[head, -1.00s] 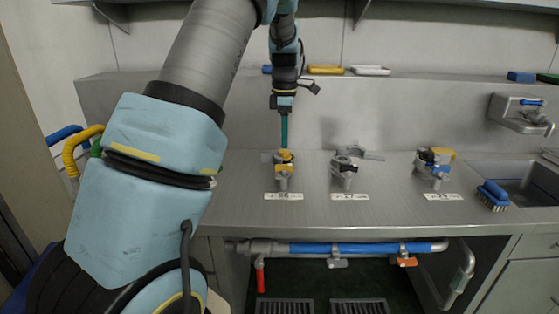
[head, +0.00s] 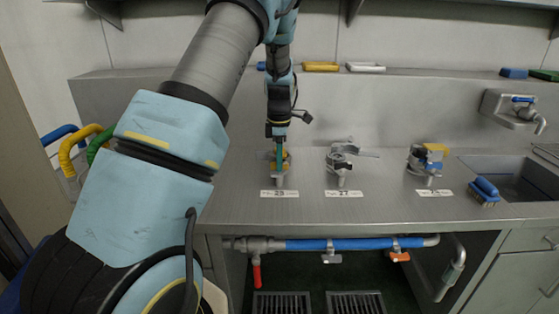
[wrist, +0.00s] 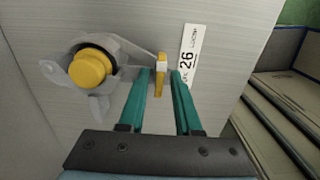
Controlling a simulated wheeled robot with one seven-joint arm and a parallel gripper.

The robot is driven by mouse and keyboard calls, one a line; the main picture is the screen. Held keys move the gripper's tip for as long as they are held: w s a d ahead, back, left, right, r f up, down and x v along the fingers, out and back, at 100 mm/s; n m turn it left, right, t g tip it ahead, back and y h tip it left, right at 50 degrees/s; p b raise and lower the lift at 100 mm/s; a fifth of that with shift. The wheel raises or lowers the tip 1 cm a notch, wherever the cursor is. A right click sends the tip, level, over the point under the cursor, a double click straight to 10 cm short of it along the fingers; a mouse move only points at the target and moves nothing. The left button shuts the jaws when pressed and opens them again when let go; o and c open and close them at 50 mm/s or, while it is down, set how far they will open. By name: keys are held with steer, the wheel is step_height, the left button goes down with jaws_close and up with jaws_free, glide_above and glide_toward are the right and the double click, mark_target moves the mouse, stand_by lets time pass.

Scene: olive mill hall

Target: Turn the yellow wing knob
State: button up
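The yellow wing knob (wrist: 161,78) shows edge-on in the wrist view, on the side of a grey metal valve fitting (wrist: 112,52). A round yellow cap (wrist: 90,67) sits on top of that fitting. My gripper (wrist: 162,74) has two teal fingers, one on each side of the wing knob, with a narrow gap to it on both sides; it is open. In the head view my gripper (head: 277,143) points down at the left fitting (head: 280,180) on the steel counter, and its fingers partly hide the yellow parts.
A label reading 26 (wrist: 188,55) lies beside the knob. Two more fittings stand to the right, a bare grey one (head: 341,165) and one with yellow and blue parts (head: 427,165). A blue brush (head: 485,191) lies by the sink (head: 520,180). Bare counter separates the fittings.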

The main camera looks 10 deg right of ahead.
jaws_close()
